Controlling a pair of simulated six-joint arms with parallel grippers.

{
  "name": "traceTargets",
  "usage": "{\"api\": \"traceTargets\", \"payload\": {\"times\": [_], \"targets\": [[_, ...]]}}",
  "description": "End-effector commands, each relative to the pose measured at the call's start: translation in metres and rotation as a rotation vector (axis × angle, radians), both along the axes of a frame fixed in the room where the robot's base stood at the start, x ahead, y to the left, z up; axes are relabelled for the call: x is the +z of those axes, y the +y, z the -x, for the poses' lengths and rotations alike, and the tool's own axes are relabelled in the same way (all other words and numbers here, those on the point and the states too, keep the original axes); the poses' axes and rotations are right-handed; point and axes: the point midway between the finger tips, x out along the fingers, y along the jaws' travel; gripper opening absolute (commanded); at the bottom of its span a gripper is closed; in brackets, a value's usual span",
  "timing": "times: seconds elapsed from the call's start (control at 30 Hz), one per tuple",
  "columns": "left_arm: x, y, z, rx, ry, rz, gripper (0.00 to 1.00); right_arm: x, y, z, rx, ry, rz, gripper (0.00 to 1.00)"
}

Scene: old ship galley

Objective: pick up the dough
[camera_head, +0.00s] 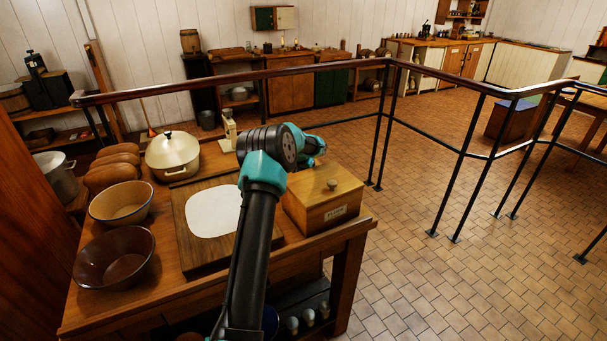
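A flat, white, rounded sheet (213,211), which looks like the dough, lies on a dark wooden board (188,239) on the wooden table. My arm rises in front of the table, just right of the sheet, and hides part of the board. I take it for my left arm, as it comes in left of the middle. Its teal and black end, my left gripper (314,146), is above the back of a labelled wooden box, apart from the sheet. Its fingers are not clear, so I cannot tell whether it is open. My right gripper is not in view.
The labelled wooden box (323,202) stands right of the board. A brown bowl (115,258), a cream bowl (122,203), a lidded pot (173,157) and several loaves (112,176) fill the left side. A railing (330,70) runs behind.

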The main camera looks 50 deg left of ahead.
Motion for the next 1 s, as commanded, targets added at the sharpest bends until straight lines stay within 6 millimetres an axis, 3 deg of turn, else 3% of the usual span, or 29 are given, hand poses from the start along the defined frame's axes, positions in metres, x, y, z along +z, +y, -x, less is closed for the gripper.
{"api": "traceTargets", "payload": {"times": [0.23, 0.57, 0.77, 1.0], "targets": [[0.000, 0.000, 0.000, 0.000, 0.000, 0.000, 0.44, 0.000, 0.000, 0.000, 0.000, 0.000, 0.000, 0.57], [0.005, 0.000, 0.000, 0.000, -0.002, -0.001, 0.44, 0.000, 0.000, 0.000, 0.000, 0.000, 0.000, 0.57], [0.028, 0.000, 0.000, 0.001, -0.004, -0.001, 0.44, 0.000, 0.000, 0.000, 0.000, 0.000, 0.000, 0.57], [0.071, 0.000, -0.001, -0.001, -0.003, -0.002, 0.44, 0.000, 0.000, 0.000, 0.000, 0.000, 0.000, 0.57]]}}
